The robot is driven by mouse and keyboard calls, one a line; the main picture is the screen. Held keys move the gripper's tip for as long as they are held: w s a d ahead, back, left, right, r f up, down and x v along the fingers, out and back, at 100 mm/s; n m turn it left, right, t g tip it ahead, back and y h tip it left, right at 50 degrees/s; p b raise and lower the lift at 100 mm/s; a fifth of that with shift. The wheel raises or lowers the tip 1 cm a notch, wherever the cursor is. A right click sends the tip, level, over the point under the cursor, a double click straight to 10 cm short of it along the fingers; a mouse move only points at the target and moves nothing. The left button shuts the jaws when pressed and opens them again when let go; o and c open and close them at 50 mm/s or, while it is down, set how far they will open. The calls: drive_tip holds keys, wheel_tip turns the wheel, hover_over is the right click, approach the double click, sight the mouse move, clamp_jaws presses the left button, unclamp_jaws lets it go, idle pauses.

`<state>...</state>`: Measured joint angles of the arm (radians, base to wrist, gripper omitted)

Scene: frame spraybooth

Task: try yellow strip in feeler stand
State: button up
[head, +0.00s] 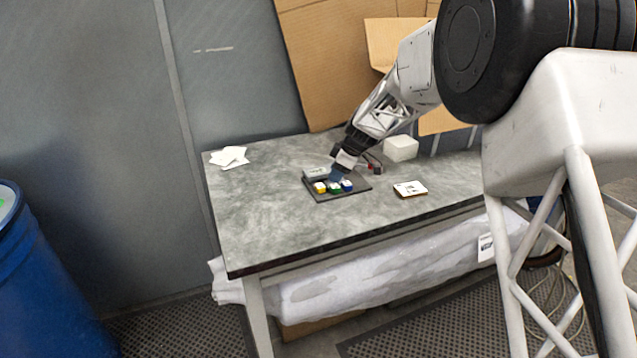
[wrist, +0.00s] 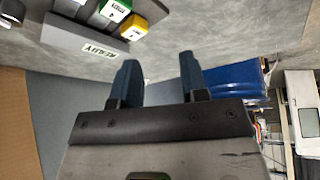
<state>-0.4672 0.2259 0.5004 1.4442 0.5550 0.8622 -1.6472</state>
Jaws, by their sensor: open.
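In the head view a dark flat base (head: 360,180) lies on the table, and a grey block (head: 314,174) stands at its back left. A yellow piece (head: 320,188), a green piece (head: 335,189) and a blue piece (head: 347,187) sit in a row along its front, with white on top. My gripper (head: 337,177) is just behind this row, pointing down. In the wrist view the yellow piece (wrist: 134,27) and green piece (wrist: 115,10) show beside a grey block labelled READY (wrist: 85,40). My gripper (wrist: 158,68) is open there, with nothing between its fingers. I cannot make out a thin strip.
A white block (head: 400,148) and small red and dark items (head: 375,168) are behind and right of the base. A small white-topped piece (head: 410,189) lies to the right. White papers (head: 229,157) lie back left. The table's front left (head: 260,230) is clear.

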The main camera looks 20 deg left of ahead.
sight(317, 185)
drive_tip(key=w+a+m+h, duration=0.1)
drive_tip(key=a+m, duration=0.1)
drive_tip(key=w+a+m+h, duration=0.1)
drive_tip(key=a+m, duration=0.1)
drive_tip(key=m, duration=0.1)
drive_tip(key=w+a+m+h, duration=0.1)
drive_tip(key=a+m, duration=0.1)
drive_tip(key=m, duration=0.1)
drive_tip(key=shift+w+a+f+h, duration=0.2)
drive_tip(key=shift+w+f+h, duration=0.15)
drive_tip(key=shift+f+h, duration=0.05)
drive_tip(key=shift+w+a+f+m+h, duration=0.1)
drive_tip(key=shift+w+a+m+h, duration=0.3)
drive_tip(key=shift+m, duration=0.45)
drive_tip(key=shift+w+a+f+m+h, duration=0.1)
drive_tip(key=shift+w+a+m+h, duration=0.25)
drive_tip(key=shift+m, duration=0.5)
drive_tip(key=shift+s+a, duration=0.1)
drive_tip(key=shift+s, duration=0.05)
drive_tip(key=shift+f, duration=0.1)
drive_tip(key=shift+f, duration=3.75)
clamp_jaws()
